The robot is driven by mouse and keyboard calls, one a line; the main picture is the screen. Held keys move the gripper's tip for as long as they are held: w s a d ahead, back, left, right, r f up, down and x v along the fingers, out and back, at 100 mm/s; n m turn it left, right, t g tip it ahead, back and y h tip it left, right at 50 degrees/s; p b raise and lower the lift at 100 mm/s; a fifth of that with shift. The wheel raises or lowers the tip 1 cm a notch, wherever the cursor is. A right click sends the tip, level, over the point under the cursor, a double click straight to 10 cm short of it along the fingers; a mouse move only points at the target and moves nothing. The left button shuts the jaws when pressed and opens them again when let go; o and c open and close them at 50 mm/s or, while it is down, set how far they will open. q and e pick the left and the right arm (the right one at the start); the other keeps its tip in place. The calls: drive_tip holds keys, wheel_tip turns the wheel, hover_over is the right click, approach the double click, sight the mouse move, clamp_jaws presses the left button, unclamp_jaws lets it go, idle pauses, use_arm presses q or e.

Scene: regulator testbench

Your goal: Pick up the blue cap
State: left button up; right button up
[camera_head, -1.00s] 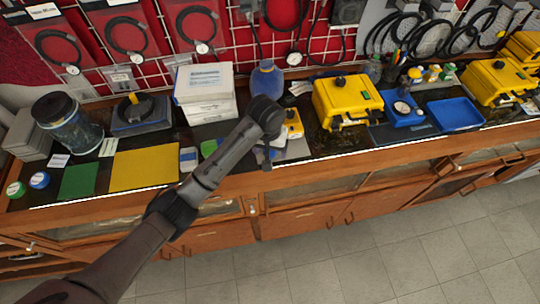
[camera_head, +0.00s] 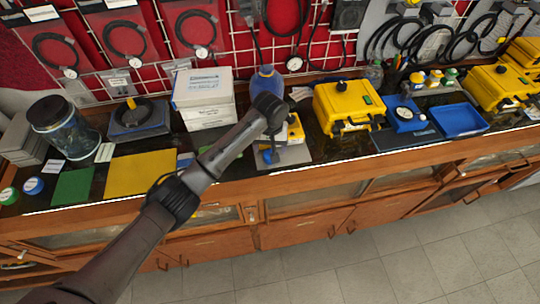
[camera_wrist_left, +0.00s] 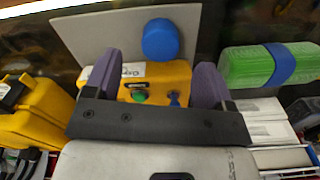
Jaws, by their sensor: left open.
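A round blue cap (camera_wrist_left: 161,40) lies on a grey plate (camera_wrist_left: 92,38) in the left wrist view, just beyond the gap between my left fingertips. In the head view, a blue shape that looks like the cap (camera_head: 268,156) shows at the front of the grey plate (camera_head: 294,156), below my left wrist. My left gripper (camera_wrist_left: 158,62) is open, its two purple-grey fingers apart with nothing held between them. It is above a small yellow device (camera_wrist_left: 180,76) with a green and a blue knob. In the head view my left gripper (camera_head: 268,140) is mostly hidden by its wrist. My right gripper is not in view.
A blue bottle (camera_head: 266,80) and stacked white boxes (camera_head: 203,90) stand behind my left wrist. A yellow case (camera_head: 348,105) is to the right. A yellow mat (camera_head: 140,174) and a small blue-lidded container (camera_head: 33,186) lie left. A green cylinder (camera_wrist_left: 245,67) shows in the wrist view.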

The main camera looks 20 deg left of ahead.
use_arm(q)
drive_tip(key=shift+f, duration=2.8)
drive_tip(key=shift+c, duration=0.2)
drive_tip(key=c, duration=0.9)
